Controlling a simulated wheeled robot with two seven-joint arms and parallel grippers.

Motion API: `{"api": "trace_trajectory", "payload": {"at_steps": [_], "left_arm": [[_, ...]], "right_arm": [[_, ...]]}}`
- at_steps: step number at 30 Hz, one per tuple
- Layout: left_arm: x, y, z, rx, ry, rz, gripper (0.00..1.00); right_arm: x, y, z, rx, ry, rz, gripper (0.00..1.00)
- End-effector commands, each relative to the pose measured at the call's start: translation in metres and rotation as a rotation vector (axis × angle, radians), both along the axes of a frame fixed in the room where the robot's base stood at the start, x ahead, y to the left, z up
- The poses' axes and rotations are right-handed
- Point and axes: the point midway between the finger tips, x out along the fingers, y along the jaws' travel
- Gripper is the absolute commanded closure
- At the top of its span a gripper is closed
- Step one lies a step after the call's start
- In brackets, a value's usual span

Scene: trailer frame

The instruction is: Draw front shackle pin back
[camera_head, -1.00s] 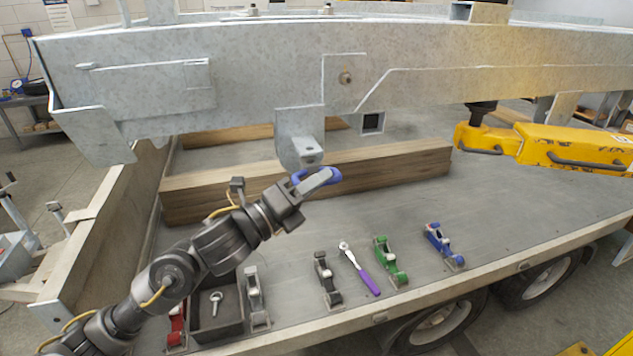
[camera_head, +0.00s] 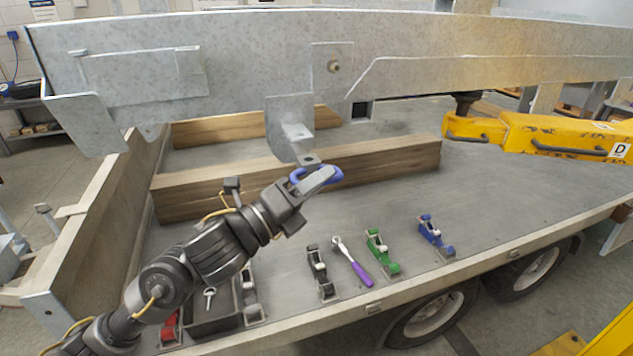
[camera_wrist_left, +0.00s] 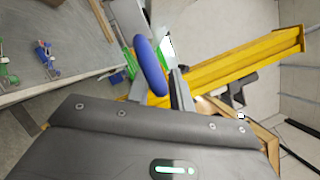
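A blue shackle (camera_head: 333,175) sits just below the galvanized bracket (camera_head: 290,125) that hangs from the trailer frame. My left gripper (camera_head: 316,181) is at the shackle, with blue showing on both sides of its grey fingers. In the left wrist view the blue shackle (camera_wrist_left: 150,66) stands as a tilted oval in front of the fingertips. The shackle's pin cannot be made out, so I cannot tell whether the fingers are shut on it. My right gripper is not in view.
A wooden beam (camera_head: 250,180) lies just behind my left gripper. Several ratchet tools, among them a green one (camera_head: 380,252) and a blue one (camera_head: 435,235), lie along the deck's front edge with a purple-handled ratchet (camera_head: 352,262). A yellow beam (camera_head: 540,138) is at the right.

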Motion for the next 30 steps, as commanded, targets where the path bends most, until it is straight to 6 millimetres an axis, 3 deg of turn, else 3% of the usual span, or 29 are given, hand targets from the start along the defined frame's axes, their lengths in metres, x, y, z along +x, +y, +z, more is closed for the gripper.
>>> {"api": "trace_trajectory", "payload": {"at_steps": [3,14,30], "left_arm": [[0.0,0.0,0.0,-0.001,0.001,0.0,0.66],[-0.005,0.007,-0.004,0.0,0.001,-0.001,0.66],[-0.059,0.077,-0.025,0.001,0.0,0.001,0.66]], "right_arm": [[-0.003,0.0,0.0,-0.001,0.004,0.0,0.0],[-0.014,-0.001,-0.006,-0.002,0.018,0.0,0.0],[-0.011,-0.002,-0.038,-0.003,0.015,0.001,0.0]]}}
